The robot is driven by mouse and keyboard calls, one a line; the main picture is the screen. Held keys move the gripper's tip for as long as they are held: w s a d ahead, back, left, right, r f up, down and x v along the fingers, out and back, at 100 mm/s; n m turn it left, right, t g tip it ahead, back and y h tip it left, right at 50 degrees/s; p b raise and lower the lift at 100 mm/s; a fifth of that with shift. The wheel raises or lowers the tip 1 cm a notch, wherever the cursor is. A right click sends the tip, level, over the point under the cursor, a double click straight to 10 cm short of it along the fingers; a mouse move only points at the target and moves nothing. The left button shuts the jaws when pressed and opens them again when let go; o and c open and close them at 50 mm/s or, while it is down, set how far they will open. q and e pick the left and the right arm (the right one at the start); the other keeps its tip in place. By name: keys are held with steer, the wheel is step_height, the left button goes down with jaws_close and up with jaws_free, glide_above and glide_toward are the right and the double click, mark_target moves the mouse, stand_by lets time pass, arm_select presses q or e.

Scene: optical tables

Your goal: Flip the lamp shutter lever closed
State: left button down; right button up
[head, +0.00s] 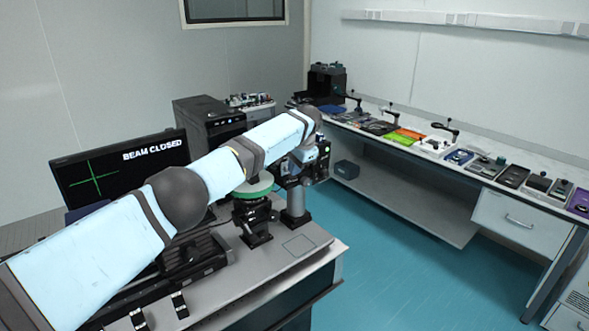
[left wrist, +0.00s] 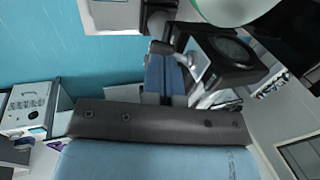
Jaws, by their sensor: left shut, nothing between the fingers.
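The lamp appears to be the dark housing with a round glass face (left wrist: 232,50) in the left wrist view. A pale metal piece, possibly the shutter lever (left wrist: 196,68), shows between it and my fingers; I cannot tell its exact position. My left gripper (left wrist: 166,78) is shut and empty, right beside the housing; whether it touches the lever is unclear. In the head view my left arm reaches across the near table, and its gripper (head: 297,172) hangs at the far end, above a grey post (head: 295,207). The lever cannot be made out there.
A monitor (head: 120,170) reads "BEAM CLOSED". A green-topped round stage (head: 254,188) stands left of the gripper. A black computer case (head: 208,118) is behind my arm. A long bench (head: 452,165) with several devices runs along the right wall. Blue floor lies clear between the tables.

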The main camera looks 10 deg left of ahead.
arm_select(q)
steer(key=shift+w+a+f, duration=0.15)
steer(key=shift+w, duration=0.1)
steer(key=shift+w+a, duration=0.1)
steer(key=shift+a+r, duration=0.2)
steer(key=shift+r, duration=0.2)
steer(key=shift+w+a, duration=0.15)
arm_select(e)
steer(key=shift+f, duration=0.35)
arm_select(q)
steer(key=shift+r, duration=0.25)
steer(key=s+d+r, duration=0.2)
steer(key=r, duration=0.3)
steer(key=s+d+r+p, duration=0.1)
steer(key=s+d+r, duration=0.1)
steer(key=r, duration=0.4)
steer(key=shift+s+d+r+p, duration=0.15)
steer(key=shift+d+r+p, duration=0.15)
steer(key=shift+d, duration=0.45)
arm_select(e)
steer(key=shift+s+d+r, duration=0.25)
steer(key=shift+d+r, duration=0.15)
steer(key=shift+r, duration=0.15)
steer(key=shift+s+d+r, duration=0.2)
steer(key=shift+d+r, duration=0.2)
steer(key=shift+r, duration=0.15)
